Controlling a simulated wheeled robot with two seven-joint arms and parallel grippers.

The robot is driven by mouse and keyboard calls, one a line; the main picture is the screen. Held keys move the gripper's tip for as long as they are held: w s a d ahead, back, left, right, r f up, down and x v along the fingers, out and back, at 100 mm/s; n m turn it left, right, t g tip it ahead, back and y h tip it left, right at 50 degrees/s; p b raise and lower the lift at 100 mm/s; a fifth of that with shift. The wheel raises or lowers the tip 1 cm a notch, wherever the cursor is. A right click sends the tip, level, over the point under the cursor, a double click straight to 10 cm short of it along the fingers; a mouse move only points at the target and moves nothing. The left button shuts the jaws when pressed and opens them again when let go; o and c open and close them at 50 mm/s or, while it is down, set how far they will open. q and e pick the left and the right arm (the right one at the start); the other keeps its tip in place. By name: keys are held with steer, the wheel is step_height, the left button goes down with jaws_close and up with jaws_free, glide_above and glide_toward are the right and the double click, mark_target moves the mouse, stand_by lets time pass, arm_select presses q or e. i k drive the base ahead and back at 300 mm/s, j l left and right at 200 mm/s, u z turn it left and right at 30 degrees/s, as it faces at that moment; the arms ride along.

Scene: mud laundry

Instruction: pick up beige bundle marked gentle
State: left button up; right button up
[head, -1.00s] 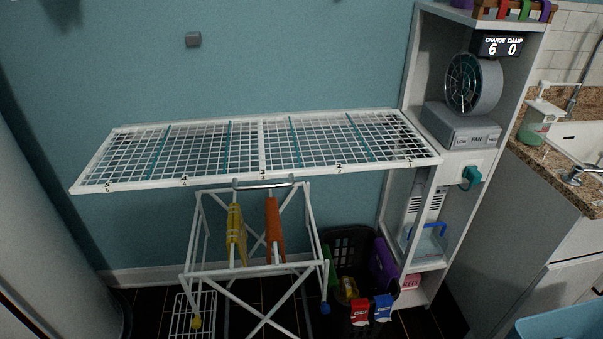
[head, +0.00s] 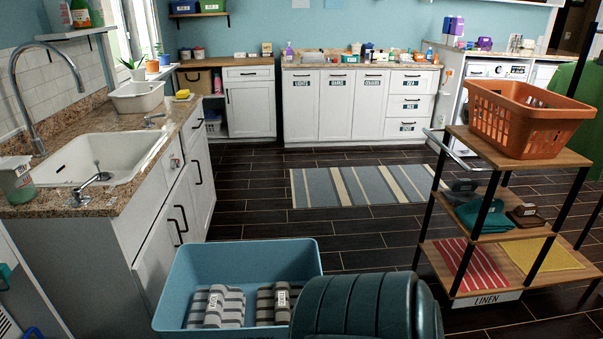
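No bundle that I can identify as beige and marked gentle shows in the head view. Each has a pale tag whose writing is too small to read. A brown bundle (head: 525,214) with a small tag lies on the middle shelf of the cart at the right, beside a folded teal cloth (head: 484,216). Neither of my grippers is in view.
A dark green rounded object (head: 365,305) hides part of the bin's right side. The wooden cart (head: 485,147) carries an orange basket (head: 528,115). A sink counter (head: 88,207) runs along the left. Dark floor and a striped rug (head: 362,187) lie open in the middle.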

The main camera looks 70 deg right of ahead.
mark_target(275, 303)
steer(key=z, duration=2.15)
